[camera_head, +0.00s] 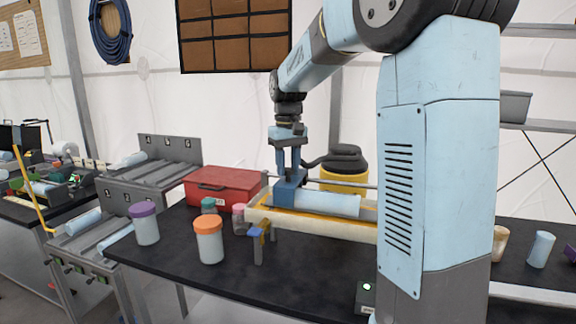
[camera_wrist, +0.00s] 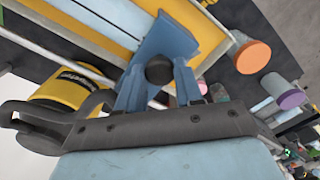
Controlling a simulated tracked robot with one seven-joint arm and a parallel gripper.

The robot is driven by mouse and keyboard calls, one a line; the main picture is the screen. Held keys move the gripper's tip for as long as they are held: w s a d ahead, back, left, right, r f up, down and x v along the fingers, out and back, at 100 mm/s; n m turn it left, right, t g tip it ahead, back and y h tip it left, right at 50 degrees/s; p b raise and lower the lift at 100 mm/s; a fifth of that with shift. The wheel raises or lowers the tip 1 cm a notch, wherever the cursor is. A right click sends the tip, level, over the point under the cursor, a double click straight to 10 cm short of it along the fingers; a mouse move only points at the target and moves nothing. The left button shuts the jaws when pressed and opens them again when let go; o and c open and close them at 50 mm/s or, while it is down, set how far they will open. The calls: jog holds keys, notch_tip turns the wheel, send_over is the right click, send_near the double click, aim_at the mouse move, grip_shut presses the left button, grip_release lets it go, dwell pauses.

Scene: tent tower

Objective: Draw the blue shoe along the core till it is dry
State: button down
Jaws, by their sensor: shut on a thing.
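The pale blue core (camera_head: 328,204) lies lengthwise in a long cream trough with yellow edges (camera_head: 312,225). The blue shoe (camera_head: 284,193) sits at the left end of the core in the head view. In the wrist view the shoe (camera_wrist: 170,42) shows as a blue block with a dark round knob (camera_wrist: 159,70). My gripper (camera_head: 289,170) points down from above and is shut on the shoe, its two blue fingers either side of the knob in the wrist view. Whether the core's surface is wet or dry cannot be told. My arm hides the trough's right end.
An orange-lidded jar (camera_head: 209,240) and a purple-lidded jar (camera_head: 146,224) stand on the black bench left of the trough. A red toolbox (camera_head: 232,187) and a yellow-and-black vacuum (camera_head: 344,172) are behind. The front bench top is mostly clear.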

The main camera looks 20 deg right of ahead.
jog(key=shift+w+a, duration=0.65)
jog(key=shift+a, duration=0.25)
jog(key=c, duration=0.7)
grip_release()
jog(key=shift+c, duration=0.2)
notch_tip(320, 180, up, 14)
jog(key=shift+f, duration=0.15)
jog(key=s+f+t, duration=0.2)
jog(key=s+f, duration=0.2)
jog(key=s, duration=0.6)
jog(key=s+d+f+m+t, duration=0.1)
jog(key=s+f, duration=0.4)
jog(key=s, duration=0.4)
jog(key=s+f+t, duration=0.2)
jog(key=s+f, duration=0.3)
jog(key=s, duration=0.5)
jog(key=shift+s+d+f+m+t, duration=0.25)
jog(key=shift+s+d+m+t, duration=0.05)
jog(key=shift+s+d+m, duration=0.1)
